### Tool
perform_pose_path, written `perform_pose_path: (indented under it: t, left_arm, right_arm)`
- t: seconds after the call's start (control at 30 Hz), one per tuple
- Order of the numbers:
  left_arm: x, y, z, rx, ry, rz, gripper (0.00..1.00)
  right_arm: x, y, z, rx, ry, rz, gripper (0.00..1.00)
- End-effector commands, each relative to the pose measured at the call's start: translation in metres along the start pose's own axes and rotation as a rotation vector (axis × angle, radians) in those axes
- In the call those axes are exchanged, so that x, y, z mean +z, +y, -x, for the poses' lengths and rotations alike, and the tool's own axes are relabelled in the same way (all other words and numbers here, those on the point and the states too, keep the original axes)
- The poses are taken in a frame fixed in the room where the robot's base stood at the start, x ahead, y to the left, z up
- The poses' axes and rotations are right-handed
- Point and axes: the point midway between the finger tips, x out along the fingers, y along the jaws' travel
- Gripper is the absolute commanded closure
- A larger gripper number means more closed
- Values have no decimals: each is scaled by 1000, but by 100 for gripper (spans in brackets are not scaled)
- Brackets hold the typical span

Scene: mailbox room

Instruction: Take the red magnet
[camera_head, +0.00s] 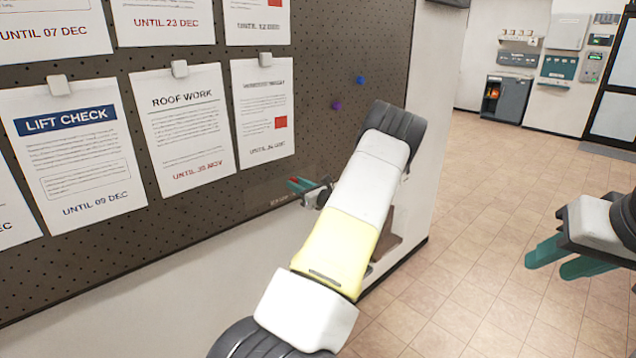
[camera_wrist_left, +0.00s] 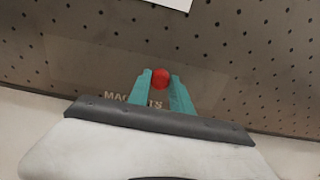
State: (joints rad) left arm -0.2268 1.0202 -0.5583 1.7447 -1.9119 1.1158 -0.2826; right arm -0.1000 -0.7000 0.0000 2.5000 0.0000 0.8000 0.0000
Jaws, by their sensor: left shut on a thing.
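The red magnet (camera_wrist_left: 160,79) is a small round piece between the teal fingertips of my left gripper (camera_wrist_left: 160,82) in the left wrist view. The gripper is shut on it, in front of a brownish panel marked with partly hidden lettering, "MAG…TS" (camera_wrist_left: 210,84). In the head view my left gripper (camera_head: 296,185) is at the lower right of the pegboard, with a bit of red at its tips. Whether the magnet touches the panel cannot be told. My right gripper (camera_head: 548,266) is open and empty at the right, over the floor.
The dark pegboard (camera_head: 225,215) carries several paper notices, such as "LIFT CHECK" (camera_head: 75,150) and "ROOF WORK" (camera_head: 183,130), held by white clips. A blue magnet (camera_head: 360,79) and a purple magnet (camera_head: 337,105) are on the board. The tiled floor (camera_head: 480,220) at right is clear.

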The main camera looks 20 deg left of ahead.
Motion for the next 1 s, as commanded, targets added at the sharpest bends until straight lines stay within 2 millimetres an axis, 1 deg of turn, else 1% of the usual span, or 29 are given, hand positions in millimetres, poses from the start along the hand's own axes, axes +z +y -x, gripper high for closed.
perform_pose_path:
  t: [0.27,1.0]
  left_arm:
    - [0,0,3,0,0,0,100]
    - [0,0,24,0,0,0,100]
  right_arm:
    - [0,0,0,0,0,0,64]
    - [0,0,0,0,0,0,64]
